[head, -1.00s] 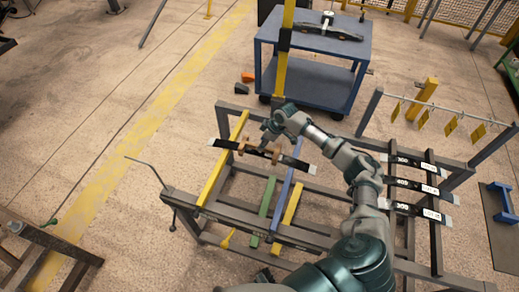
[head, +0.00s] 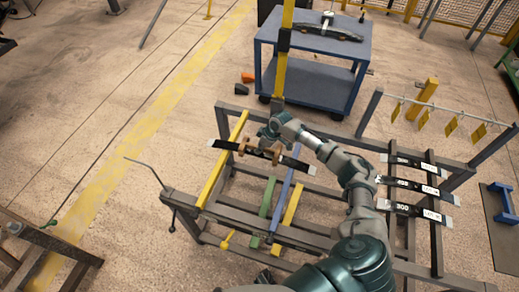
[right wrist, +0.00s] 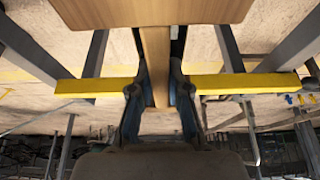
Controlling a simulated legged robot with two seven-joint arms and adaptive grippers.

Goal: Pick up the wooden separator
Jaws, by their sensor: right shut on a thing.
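The wooden separator (head: 276,157) is a brown piece with upright end plates. It stands at the black leaf spring (head: 225,146) on the rack's left part; whether it rests on the spring I cannot tell. My right gripper (head: 263,140) is over the separator's middle and hides part of it. In the right wrist view, the fingers (right wrist: 160,98) are on both sides of the separator's narrow wooden bar (right wrist: 156,60), shut on it. A wide wooden plate of it (right wrist: 150,12) fills the top of that view. My left gripper is not in view.
The grey rack (head: 190,212) has yellow (head: 222,160), green (head: 267,198) and blue (head: 284,190) bars. Labelled black springs (head: 405,184) lie on its right part. A blue cart (head: 270,28) stands behind, and a yellow post (head: 281,75) rises near the rack's back.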

